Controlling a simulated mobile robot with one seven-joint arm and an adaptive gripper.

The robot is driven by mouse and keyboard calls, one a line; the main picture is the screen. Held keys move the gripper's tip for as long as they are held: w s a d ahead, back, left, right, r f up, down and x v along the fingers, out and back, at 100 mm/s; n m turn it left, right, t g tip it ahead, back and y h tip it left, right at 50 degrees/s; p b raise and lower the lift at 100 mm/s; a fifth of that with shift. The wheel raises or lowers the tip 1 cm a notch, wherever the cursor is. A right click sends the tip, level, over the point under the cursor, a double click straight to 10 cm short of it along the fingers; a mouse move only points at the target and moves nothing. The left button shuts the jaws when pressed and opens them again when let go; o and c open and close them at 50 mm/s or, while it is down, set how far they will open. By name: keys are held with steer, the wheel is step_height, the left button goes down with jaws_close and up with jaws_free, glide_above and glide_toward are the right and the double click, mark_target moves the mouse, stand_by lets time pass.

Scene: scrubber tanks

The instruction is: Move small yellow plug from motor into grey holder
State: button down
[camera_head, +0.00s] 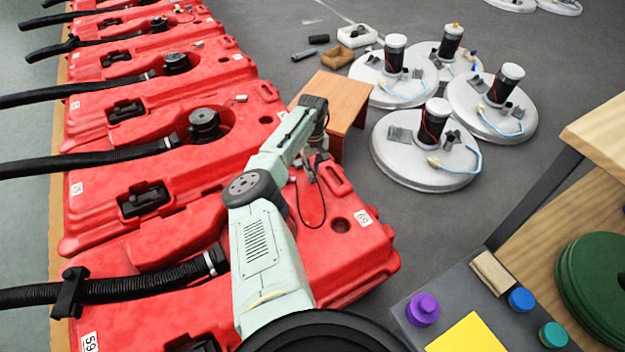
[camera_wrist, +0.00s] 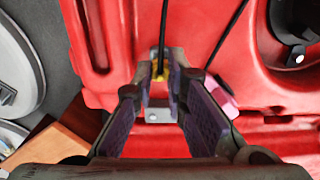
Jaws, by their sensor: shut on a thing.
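In the wrist view a small yellow plug (camera_wrist: 160,74) sits between the fingertips of my gripper (camera_wrist: 158,82), which is shut on it. A thin black cable runs up from the plug. A grey metal piece (camera_wrist: 157,115) with a small hole lies just below the plug, between the fingers; it may be the grey holder, and I cannot tell whether the plug touches it. In the head view my gripper (camera_head: 314,170) is low over the far right part of a red tank (camera_head: 350,262). The plug is too small to make out there.
Several red tanks with black hoses line the left. Black motors (camera_head: 434,122) on round grey discs (camera_head: 425,172) stand on the floor at right. A wooden stool (camera_head: 338,98) is close behind my gripper. A bench with coloured knobs (camera_head: 422,309) is at lower right.

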steer(key=shift+f, duration=0.25)
steer(key=shift+f+b, duration=0.6)
steer(key=shift+b, duration=0.05)
steer(key=c, duration=1.5)
jaws_free()
steer(key=shift+c, duration=0.2)
steer(key=shift+o, duration=0.5)
steer(key=o, duration=0.4)
steer(key=shift+c, duration=0.2)
step_height(320, 180, up, 9)
steer(key=p, duration=0.8)
steer(key=shift+f, duration=0.25)
